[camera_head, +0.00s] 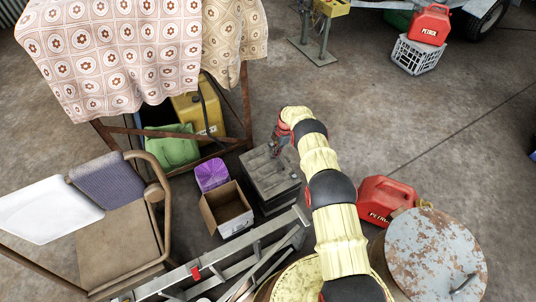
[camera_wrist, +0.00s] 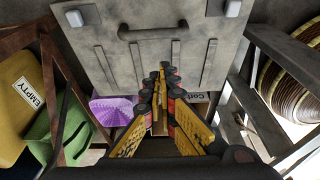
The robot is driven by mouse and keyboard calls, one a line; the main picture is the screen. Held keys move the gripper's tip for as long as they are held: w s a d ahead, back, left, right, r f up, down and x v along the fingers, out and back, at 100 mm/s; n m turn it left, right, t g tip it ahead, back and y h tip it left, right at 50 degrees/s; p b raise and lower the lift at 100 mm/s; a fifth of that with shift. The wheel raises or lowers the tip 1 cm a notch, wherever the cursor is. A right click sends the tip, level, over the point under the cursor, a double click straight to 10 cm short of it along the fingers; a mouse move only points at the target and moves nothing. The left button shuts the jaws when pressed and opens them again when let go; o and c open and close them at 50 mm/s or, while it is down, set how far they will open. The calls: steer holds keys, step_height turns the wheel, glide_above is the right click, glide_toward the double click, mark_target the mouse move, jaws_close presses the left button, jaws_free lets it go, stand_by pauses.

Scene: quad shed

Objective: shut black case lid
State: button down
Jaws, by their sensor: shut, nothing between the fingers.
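The black case (camera_head: 272,178) stands on the concrete floor in the middle of the head view, dark grey and scuffed. In the wrist view a broad grey panel of the case (camera_wrist: 110,55) fills the top middle, with a dark handle, ribs and a pale latch at each upper corner. I cannot tell from these views whether the lid is fully down. My gripper (camera_wrist: 165,72) is shut and empty, its yellow and black fingers together in front of the panel. In the head view my gripper (camera_head: 276,150) is at the case's far edge, partly hidden by my arm. Contact is unclear.
An open cardboard box (camera_head: 227,210) and a purple item (camera_head: 212,175) stand left of the case. A metal ladder (camera_head: 220,260) lies in front. A red petrol can (camera_head: 385,199) and a rusty drum (camera_head: 436,258) are to the right. A cloth-covered table (camera_head: 140,50) stands behind left.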

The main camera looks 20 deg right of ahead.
mark_target(279, 160)
steer(key=shift+w+d+f, duration=0.15)
steer(key=shift+d+f, duration=0.55)
steer(key=shift+w+d+f, duration=0.15)
steer(key=shift+d+f, duration=0.5)
steer(key=shift+d, duration=0.05)
steer(key=shift+r, duration=0.15)
steer(key=v, duration=1.1)
steer(key=shift+r, duration=0.3)
